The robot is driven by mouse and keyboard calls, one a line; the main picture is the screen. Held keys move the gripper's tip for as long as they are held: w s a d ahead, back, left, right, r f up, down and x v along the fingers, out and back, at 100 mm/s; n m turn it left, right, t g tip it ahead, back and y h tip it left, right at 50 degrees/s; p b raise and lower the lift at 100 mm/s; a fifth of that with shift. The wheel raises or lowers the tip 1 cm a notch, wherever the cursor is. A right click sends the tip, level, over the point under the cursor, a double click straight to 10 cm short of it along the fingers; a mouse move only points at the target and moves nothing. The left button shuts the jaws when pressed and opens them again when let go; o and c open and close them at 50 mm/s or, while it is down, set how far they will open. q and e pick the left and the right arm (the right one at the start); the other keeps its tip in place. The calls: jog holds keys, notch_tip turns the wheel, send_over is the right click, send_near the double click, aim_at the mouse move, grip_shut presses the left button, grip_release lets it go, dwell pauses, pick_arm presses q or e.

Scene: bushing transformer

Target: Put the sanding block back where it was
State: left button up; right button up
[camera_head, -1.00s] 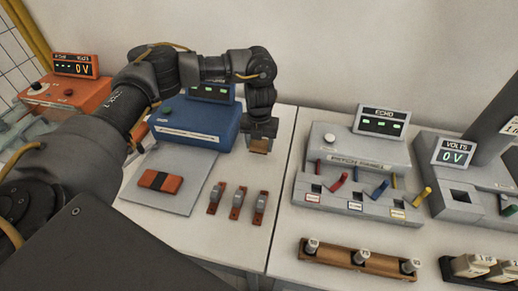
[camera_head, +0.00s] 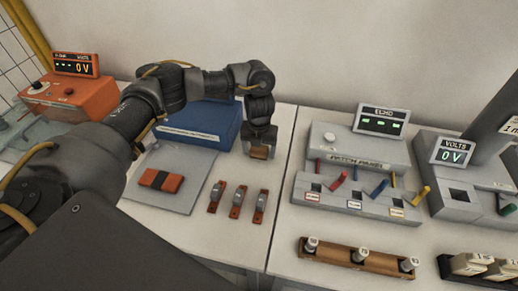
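My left gripper (camera_head: 260,138) points down to the right of the blue box, near the back of the left table. It is shut on a small tan-brown block (camera_head: 258,153), which looks like the sanding block. The block sits between the fingertips at or just above the white table top; I cannot tell whether it touches. My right gripper is not in view.
A grey plate (camera_head: 185,200) bearing an orange block with a dark band (camera_head: 160,181) lies left of the gripper. Several red clamps (camera_head: 238,200) stand in front. The blue box (camera_head: 200,122) is close on the left. The patch panel (camera_head: 355,185) stands right, across a table seam.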

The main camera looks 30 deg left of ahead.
pick_arm(q)
jog(key=shift+r, duration=0.5)
notch_tip(320, 180, up, 11)
jog(key=b, duration=0.1)
jog(key=shift+r, duration=0.2)
